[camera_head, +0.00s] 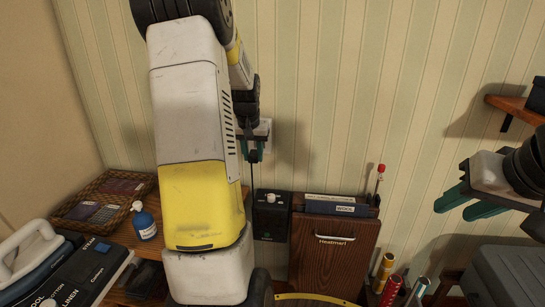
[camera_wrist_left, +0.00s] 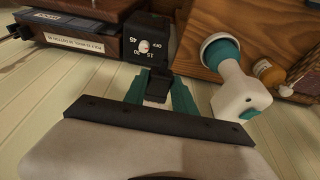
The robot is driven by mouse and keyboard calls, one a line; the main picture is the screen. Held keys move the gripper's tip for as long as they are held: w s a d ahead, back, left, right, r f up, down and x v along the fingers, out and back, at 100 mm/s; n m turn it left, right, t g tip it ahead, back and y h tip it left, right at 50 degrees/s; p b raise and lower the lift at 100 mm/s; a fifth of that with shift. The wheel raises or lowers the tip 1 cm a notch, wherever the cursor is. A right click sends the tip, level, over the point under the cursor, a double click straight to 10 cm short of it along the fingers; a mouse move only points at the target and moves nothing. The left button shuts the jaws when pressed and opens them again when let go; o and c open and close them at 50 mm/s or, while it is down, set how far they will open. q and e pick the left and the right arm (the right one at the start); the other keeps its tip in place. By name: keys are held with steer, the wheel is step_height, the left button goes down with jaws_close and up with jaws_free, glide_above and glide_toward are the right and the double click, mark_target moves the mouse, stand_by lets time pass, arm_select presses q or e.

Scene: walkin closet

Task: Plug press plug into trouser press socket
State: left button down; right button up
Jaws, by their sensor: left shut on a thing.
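My left gripper (camera_head: 252,150) is near the striped wall, above the black dial box; its teal fingers also show in the left wrist view (camera_wrist_left: 157,96). They are shut on a small black plug (camera_wrist_left: 157,86). A thin dark cord seems to hang below it in the head view. The trouser press (camera_head: 325,262) is a dark wood panel with a handle, against the wall. The black box (camera_head: 271,215) beside its left edge has a dial, also in the wrist view (camera_wrist_left: 148,45). I cannot make out the socket opening. My right gripper (camera_head: 468,202) is open and empty at the right.
A wicker tray (camera_head: 75,212) and a blue bottle (camera_head: 145,222) stand on the wooden surface at left. Several coloured cylinders (camera_head: 390,290) stand right of the press. A small wall shelf (camera_head: 515,108) is at upper right. My left arm hides the middle left.

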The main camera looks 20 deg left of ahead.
arm_select(q)
steer(key=shift+w, duration=0.15)
steer(key=shift+w+a, duration=0.3)
steer(key=shift+w, duration=0.75)
steer(key=shift+w+a, duration=0.25)
steer(key=shift+w, duration=0.75)
steer(key=shift+w+a, duration=0.2)
steer(key=shift+w, duration=0.5)
steer(key=shift+w+a, duration=0.15)
steer(key=shift+w, duration=0.55)
stand_by(1.8)
steer(key=c, duration=0.9)
jaws_free()
steer(key=shift+c, duration=0.2)
steer(key=shift+r, duration=0.1)
